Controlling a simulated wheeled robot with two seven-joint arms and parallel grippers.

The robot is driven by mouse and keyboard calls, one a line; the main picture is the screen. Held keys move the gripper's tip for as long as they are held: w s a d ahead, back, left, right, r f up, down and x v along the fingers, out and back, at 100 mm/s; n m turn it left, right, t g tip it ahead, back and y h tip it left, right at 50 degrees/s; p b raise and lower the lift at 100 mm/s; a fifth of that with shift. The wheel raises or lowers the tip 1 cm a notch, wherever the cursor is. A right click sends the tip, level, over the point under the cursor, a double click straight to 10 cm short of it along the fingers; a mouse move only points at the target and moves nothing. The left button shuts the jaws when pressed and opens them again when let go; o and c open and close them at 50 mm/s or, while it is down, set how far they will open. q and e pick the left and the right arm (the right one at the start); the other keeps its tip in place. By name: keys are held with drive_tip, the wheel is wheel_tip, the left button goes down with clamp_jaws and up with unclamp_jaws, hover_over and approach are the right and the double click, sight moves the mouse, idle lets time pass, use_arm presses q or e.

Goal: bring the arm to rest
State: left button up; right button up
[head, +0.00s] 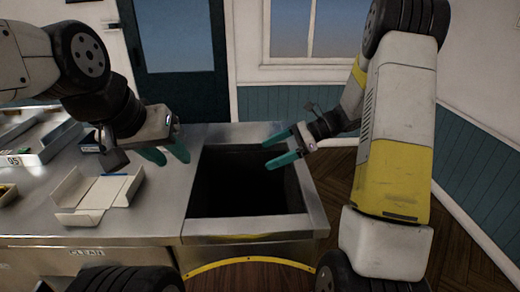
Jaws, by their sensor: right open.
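My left gripper (175,162) hangs over the steel counter, just left of the dark square opening. Its two teal fingers are apart and nothing shows between them. My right gripper (266,156) reaches in from the right and is over the opening. Its teal fingers point left, stand apart and are empty. My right arm (396,130) is raised and bent on the right side. My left arm (70,55) comes in from the upper left.
The steel counter (150,215) holds an open white carton (98,192) and a metal tray (45,150) at the left. A deep dark well (250,190) is sunk at its right end. Wooden floor lies to the right. A dark door (180,55) and window stand behind.

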drive_tip(key=shift+d, duration=0.1)
idle(0.3)
drive_tip(key=s+d+r+n+t+h, duration=0.2)
drive_tip(key=s+r+n+t+h, duration=0.1)
drive_tip(key=s+r+n+h, duration=0.2)
drive_tip(key=s+d+r+n+t+h, duration=0.3)
drive_tip(key=s+r+n+h, duration=0.2)
drive_tip(key=s+r+n, duration=0.4)
drive_tip(key=shift+s+d+r+n, duration=0.35)
drive_tip(key=shift+s+n, duration=1.95)
drive_tip(key=shift+s, duration=1.85)
drive_tip(key=shift+a, duration=0.1)
